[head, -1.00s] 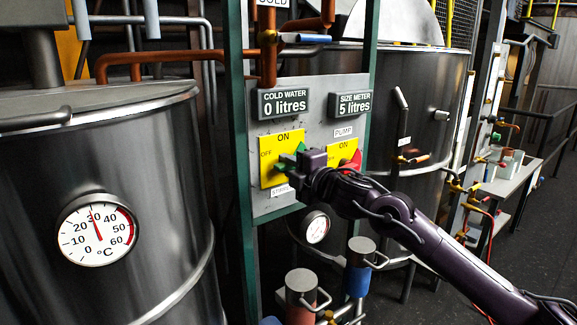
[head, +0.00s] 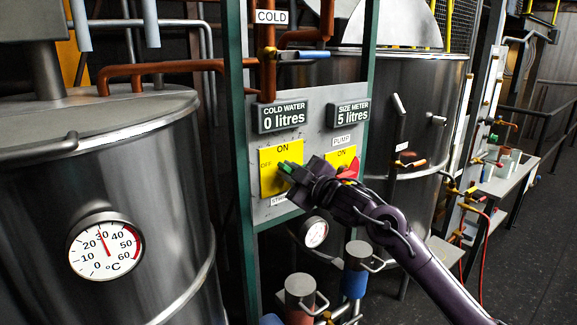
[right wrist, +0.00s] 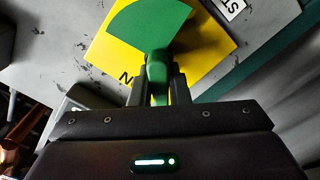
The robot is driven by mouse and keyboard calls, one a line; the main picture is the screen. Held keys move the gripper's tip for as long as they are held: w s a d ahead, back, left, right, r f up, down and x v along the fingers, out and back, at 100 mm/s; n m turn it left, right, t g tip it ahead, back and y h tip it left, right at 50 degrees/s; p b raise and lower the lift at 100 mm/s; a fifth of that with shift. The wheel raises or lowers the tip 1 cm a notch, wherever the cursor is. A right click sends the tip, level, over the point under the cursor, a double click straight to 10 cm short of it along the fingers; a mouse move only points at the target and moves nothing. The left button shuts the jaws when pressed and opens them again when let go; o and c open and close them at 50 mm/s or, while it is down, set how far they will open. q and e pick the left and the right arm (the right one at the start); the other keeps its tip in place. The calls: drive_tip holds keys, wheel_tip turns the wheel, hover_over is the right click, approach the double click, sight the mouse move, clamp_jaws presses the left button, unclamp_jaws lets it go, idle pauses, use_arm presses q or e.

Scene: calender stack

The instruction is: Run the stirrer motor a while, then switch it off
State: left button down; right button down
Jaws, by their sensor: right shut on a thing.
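The stirrer switch is a yellow plate (head: 268,184) marked ON at the top and OFF at the left, with a green handle (head: 285,167). A partly hidden label sits below it. My right gripper (head: 292,171) covers the plate's right side and is shut on the green handle. In the right wrist view the handle (right wrist: 157,72) stands between the two fingers (right wrist: 158,92), with a green fan-shaped piece (right wrist: 150,22) over the yellow plate. The handle's exact setting is hard to tell. My left gripper is not in view.
The pump switch (head: 342,157), with a red handle, is close beside my right gripper. Displays above read 0 and 5 litres. A steel tank with a dial (head: 105,246) stands at left, another tank (head: 425,110) behind. Pipes and valves (head: 300,290) stand below the panel.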

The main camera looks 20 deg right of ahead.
drive_tip(key=m+p, duration=0.4)
drive_tip(key=m, duration=0.1)
drive_tip(key=shift+w+d+r, duration=0.1)
drive_tip(key=shift+d+r, duration=0.15)
drive_tip(key=shift+r, duration=0.05)
drive_tip(key=shift+w+d+f+m+p, duration=0.1)
drive_tip(key=shift+d+m+p, duration=0.05)
drive_tip(key=shift+m+p, duration=0.75)
drive_tip(key=shift+d+m+p, duration=0.1)
drive_tip(key=shift+m+p, duration=0.5)
drive_tip(key=shift+m, duration=0.5)
drive_tip(key=c, duration=1.4)
unclamp_jaws()
drive_tip(key=shift+d, duration=0.1)
drive_tip(key=shift+s+f, duration=0.1)
drive_tip(key=shift+s, duration=0.2)
drive_tip(key=shift+b+v, duration=1.4)
drive_tip(key=shift+v, duration=2.2)
